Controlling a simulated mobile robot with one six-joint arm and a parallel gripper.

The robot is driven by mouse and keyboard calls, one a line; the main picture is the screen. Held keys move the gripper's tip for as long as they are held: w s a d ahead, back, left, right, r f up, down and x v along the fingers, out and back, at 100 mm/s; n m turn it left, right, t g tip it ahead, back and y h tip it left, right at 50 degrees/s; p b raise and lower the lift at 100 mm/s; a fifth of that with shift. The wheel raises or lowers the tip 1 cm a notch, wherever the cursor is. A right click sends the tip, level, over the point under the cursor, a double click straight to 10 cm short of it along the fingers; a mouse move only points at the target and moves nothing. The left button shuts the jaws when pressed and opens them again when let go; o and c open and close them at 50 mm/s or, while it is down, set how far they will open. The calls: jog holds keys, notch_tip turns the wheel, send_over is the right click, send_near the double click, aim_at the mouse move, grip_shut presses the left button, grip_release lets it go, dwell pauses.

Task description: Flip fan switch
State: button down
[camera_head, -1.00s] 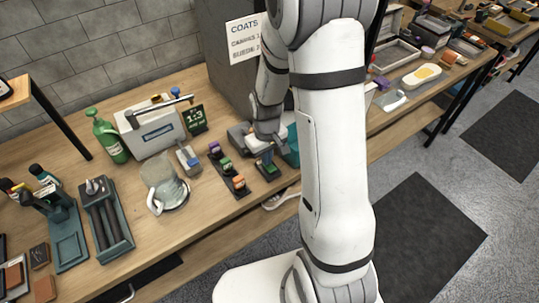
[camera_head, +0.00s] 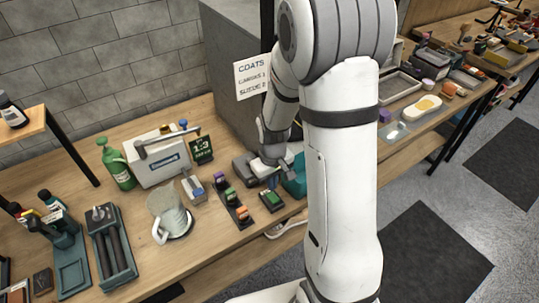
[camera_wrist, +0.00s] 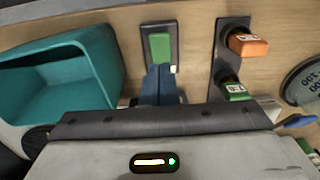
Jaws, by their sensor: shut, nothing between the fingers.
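A single switch with a green rocker (camera_head: 271,198) on a dark base sits near the front edge of the bench, most likely the fan switch. The green rocker also shows in the wrist view (camera_wrist: 160,46), at top centre. My gripper (camera_wrist: 161,80) is shut and empty, its blue-grey fingertips pointing at the near end of the switch base. In the head view my gripper (camera_head: 271,182) hangs just behind the switch. I cannot tell whether the fingertips touch it. A small pale piece shows beside the rocker's lower right corner.
A dark strip with purple, green and orange blocks (camera_head: 235,201) lies left of the switch. A teal bin (camera_wrist: 100,50) stands close on the other side.

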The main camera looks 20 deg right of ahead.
aim_at(268, 193)
notch_tip(268, 193, up, 10)
jog(key=w+b, duration=0.2)
jog(key=shift+a+r, duration=0.15)
jog(key=shift+a, duration=0.15)
